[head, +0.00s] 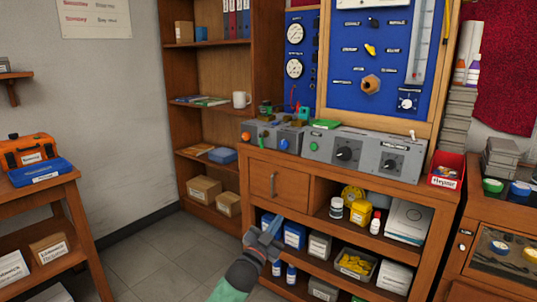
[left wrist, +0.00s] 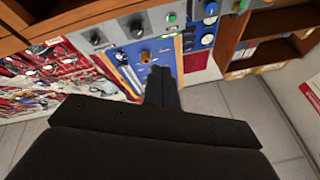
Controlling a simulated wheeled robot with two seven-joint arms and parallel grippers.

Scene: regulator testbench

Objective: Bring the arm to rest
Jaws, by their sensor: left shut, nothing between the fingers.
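My left gripper (head: 272,230) is in the lower middle of the head view, in front of the wooden bench (head: 290,208) and below its drawer. Its fingers point up and to the right, and they are shut with nothing between them. In the left wrist view the closed dark fingers (left wrist: 163,85) stand up in the middle, with the blue panel behind them. The gap between the gripper and the bench front is hard to judge. My right gripper is in neither view.
Grey control boxes (head: 345,150) stand on the bench top under a blue gauge panel (head: 345,60). The drawer (head: 278,188) is closed. Open shelves hold bins and bottles. A side table (head: 40,195) stands at left. Grey floor (head: 165,255) is clear between them.

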